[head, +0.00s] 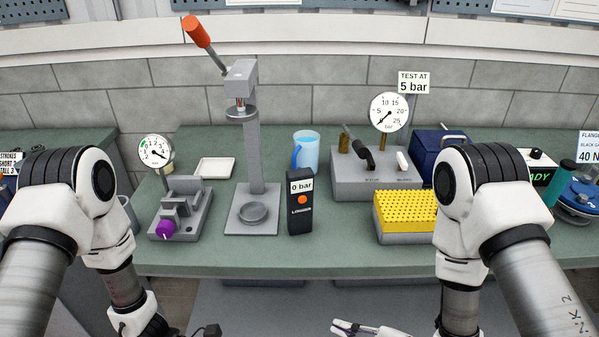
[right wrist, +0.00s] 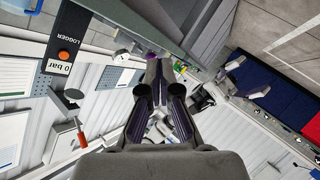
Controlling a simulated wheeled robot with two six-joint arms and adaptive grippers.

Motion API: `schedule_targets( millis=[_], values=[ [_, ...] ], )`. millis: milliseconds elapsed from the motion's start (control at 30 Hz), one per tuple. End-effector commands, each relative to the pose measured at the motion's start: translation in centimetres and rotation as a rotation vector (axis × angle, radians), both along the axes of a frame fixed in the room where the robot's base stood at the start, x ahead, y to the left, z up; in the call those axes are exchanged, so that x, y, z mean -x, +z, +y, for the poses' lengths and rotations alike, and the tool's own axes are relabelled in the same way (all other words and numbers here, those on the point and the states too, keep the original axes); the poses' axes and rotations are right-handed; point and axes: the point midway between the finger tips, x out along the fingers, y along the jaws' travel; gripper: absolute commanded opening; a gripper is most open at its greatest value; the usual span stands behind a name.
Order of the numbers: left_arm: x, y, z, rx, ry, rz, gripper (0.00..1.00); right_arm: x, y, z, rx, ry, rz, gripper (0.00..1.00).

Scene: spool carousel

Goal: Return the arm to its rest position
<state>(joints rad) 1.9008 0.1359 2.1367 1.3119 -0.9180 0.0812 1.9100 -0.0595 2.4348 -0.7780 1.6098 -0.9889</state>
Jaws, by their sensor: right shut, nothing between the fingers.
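My right gripper (head: 345,328) shows at the bottom edge of the head view, low in front of the bench and clear of it. In the right wrist view its fingers (right wrist: 160,72) come together at the tips with nothing between them. My left arm hangs down at the left of the head view. Only a small dark part near my left gripper (head: 208,331) shows at the bottom edge, so its jaws cannot be made out. Neither gripper touches anything on the bench.
The green bench (head: 270,258) carries a press (head: 254,150) with a red-tipped lever, a black logger (head: 300,208) reading 0 bar, a blue jug (head: 307,150), a yellow rack (head: 404,211), a grey fixture with purple knob (head: 180,212) and a gauge (head: 389,112). Space before the bench is open.

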Motion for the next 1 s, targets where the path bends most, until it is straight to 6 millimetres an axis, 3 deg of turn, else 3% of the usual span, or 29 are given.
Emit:
schedule_targets(
  millis=[133,200,267,333,400,500,600,1000],
  values=[
    [10.1,-3.7,3.9,-0.170,-0.378,0.042,0.62,1.6,-6.2,-3.7,0.087,-0.182,0.275,0.00],
    [14.8,-5.4,7.8,-0.263,-0.653,-0.005,0.62,3.5,-10.0,-6.5,0.137,-0.334,0.481,0.00],
    [17.1,-6.8,11.5,-0.330,-0.905,-0.116,0.62,5.8,-12.9,-9.3,0.174,-0.501,0.678,0.00],
    [16.9,-8.3,14.5,-0.382,-1.145,-0.309,0.62,8.7,-15.2,-12.2,0.200,-0.709,0.886,0.00],
    [14.7,-9.4,15.5,-0.418,-1.308,-0.543,0.62,11.2,-16.3,-14.4,0.206,-0.916,1.053,0.00],
    [10.9,-10.2,14.9,-0.465,-1.409,-0.836,0.62,14.1,-16.9,-16.1,0.194,-1.156,1.224,0.00],
    [7.9,-10.5,14.3,-0.525,-1.427,-0.998,0.62,15.8,-17.0,-16.6,0.169,-1.293,1.319,0.00],
    [7.3,-10.5,14.4,-0.545,-1.426,-1.014,0.62,16.0,-17.0,-16.5,0.142,-1.333,1.340,0.00]
  ],
)
